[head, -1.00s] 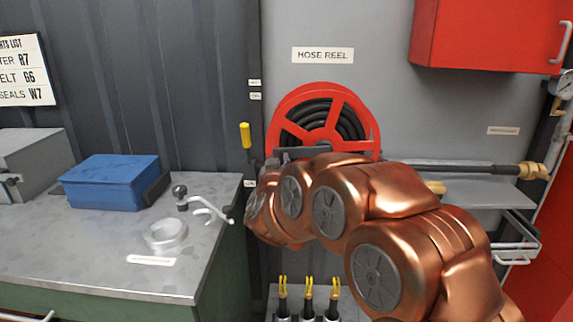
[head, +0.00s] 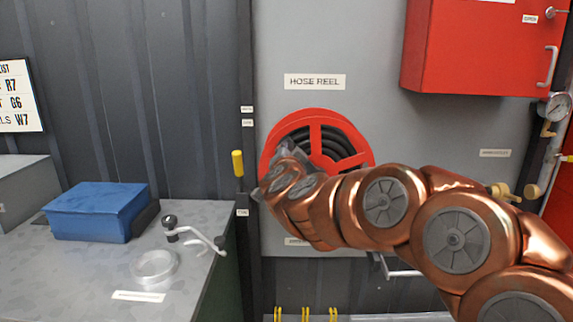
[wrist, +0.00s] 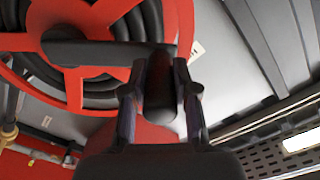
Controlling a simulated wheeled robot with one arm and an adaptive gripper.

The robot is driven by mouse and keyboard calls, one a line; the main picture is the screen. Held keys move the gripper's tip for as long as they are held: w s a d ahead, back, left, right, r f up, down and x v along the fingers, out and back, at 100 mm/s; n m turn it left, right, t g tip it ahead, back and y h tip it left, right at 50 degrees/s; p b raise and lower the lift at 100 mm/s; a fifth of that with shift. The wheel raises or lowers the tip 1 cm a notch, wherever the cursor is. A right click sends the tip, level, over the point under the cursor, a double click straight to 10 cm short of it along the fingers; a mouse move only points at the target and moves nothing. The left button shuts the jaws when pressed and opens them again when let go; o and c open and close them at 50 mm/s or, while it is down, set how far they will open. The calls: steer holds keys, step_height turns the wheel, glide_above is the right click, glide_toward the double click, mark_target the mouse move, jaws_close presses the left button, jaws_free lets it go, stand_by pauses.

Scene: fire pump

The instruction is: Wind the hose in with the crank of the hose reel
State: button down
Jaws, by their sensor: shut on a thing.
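The red hose reel (head: 317,124) is on the grey wall panel, under the "HOSE REEL" label, with black hose wound on it. My arm covers its lower part in the head view. The wrist view shows the red spoked reel (wrist: 72,80) close up, with a dark crank arm (wrist: 95,52) across it. My gripper (wrist: 160,92) is shut on the dark crank handle (wrist: 160,75), with one finger on each side of it. In the head view my gripper is at the reel's left side, mostly hidden by my wrist.
A red cabinet (head: 470,50) hangs at upper right, near a gauge (head: 557,106). A workbench (head: 95,285) at left holds a blue box (head: 97,211), a clear round dish (head: 155,266) and a metal crank-shaped part (head: 195,233). A yellow-handled lever (head: 238,163) stands left of the reel.

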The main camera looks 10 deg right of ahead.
steer(key=s+d+r+m+b, duration=0.2)
steer(key=d+m+b, duration=0.3)
steer(key=d+m, duration=0.8)
steer(key=shift+d, duration=0.15)
stand_by(0.3)
steer(key=c, duration=0.9)
jaws_free()
steer(key=shift+s, duration=0.1)
steer(key=s, duration=0.4)
steer(key=s+a, duration=0.1)
steer(key=s, duration=0.3)
steer(key=s+a, duration=0.1)
steer(key=s, duration=0.2)
steer(key=shift+s, duration=0.4)
